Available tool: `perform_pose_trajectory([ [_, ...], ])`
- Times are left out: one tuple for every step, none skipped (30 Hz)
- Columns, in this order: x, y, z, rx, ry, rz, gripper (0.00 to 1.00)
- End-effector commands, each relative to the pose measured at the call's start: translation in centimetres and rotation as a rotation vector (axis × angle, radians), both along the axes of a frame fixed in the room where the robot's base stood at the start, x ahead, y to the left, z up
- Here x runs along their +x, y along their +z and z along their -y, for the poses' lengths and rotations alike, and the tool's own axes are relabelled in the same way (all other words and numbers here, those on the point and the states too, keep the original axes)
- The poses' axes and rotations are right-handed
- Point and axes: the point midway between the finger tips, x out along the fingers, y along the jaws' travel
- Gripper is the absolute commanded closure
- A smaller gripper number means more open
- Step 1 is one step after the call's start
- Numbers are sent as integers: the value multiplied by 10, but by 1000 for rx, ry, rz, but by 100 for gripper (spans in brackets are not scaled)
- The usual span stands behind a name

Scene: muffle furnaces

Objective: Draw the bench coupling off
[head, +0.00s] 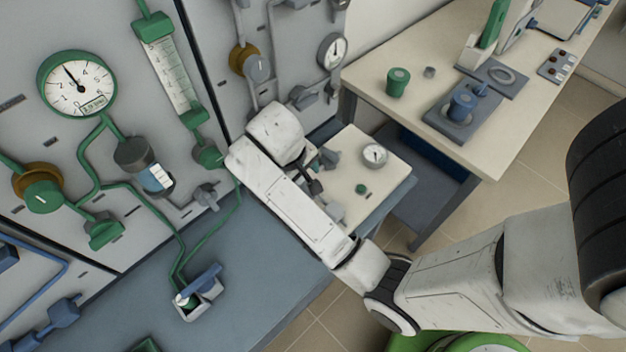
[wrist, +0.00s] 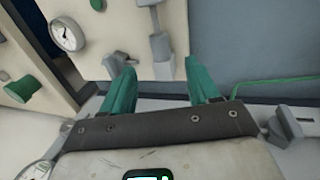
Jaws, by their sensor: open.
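In the wrist view my gripper (wrist: 161,66) is open, with its two green fingers apart. A grey fitting (wrist: 160,48) with a stem and blocky lower part stands on the pale small bench (wrist: 105,15), in line with the gap between the fingertips. It looks like the bench coupling, but I cannot tell for sure. I cannot tell whether the fingers reach around it; no contact shows. A smaller grey fitting (wrist: 118,62) is by the left fingertip. In the head view my arm hides part of the small bench (head: 385,185), and the fingers do not show clearly.
The small bench also carries a round gauge (head: 374,154) and a green knob (head: 361,189). Grey panels with a green-rimmed gauge (head: 77,84) and pipes stand at left. A larger table (head: 440,65) at upper right holds a green cylinder (head: 397,82) and a blue fitting (head: 461,105).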

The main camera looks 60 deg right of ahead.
Motion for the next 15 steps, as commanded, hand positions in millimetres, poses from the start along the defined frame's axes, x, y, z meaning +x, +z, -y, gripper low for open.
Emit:
perform_pose_trajectory([
  [1,-1,0,0,-3,-3,40],
  [1,-1,0,0,-3,-4,40],
  [1,-3,1,-1,-4,-4,40],
  [1,-4,1,-1,-4,-4,40],
  [0,-6,1,-1,-4,-4,40],
  [0,-9,2,0,-3,-3,40],
  [0,-11,2,0,-3,-3,40],
  [0,-13,3,0,-3,-3,40],
  [0,-17,4,0,-3,-3,40],
  [0,-20,4,0,-4,-3,40],
  [-1,-23,5,0,-4,-3,40],
  [-1,-27,6,0,-4,-2,40],
  [-1,-31,7,0,-5,-2,40],
  [-2,-34,8,0,-5,-2,40],
  [-2,-39,9,0,-5,-2,40],
])
